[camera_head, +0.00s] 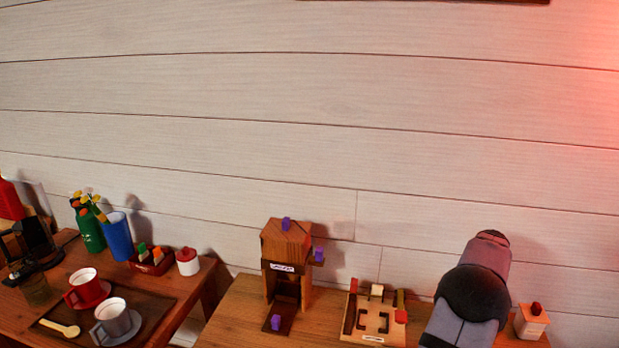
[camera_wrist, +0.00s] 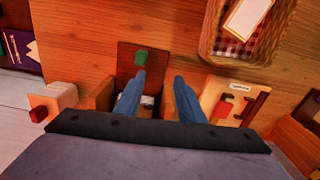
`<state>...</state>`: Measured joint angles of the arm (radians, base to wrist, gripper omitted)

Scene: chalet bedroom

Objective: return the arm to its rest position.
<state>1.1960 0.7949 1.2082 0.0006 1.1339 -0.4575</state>
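My arm (camera_head: 470,300) shows at the lower right in the head view, in front of the wall and over the right table. My gripper (camera_wrist: 160,77) shows in the wrist view as two blue fingers. The fingertips stand apart with no object held between them. Below and between them lie a dark brown board with a green block (camera_wrist: 141,57) and a wooden structure that the fingers partly hide. The gripper's fingertips cannot be seen in the head view.
On the right table stand a wooden tower (camera_head: 286,245) with purple blocks, a wooden board (camera_head: 372,326) and a red-knobbed white box (camera_head: 531,321). A basket (camera_wrist: 208,38) lies beyond the fingers. The left table holds a red cup (camera_head: 86,290), a grey cup (camera_head: 115,322) and a blue vase (camera_head: 118,237).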

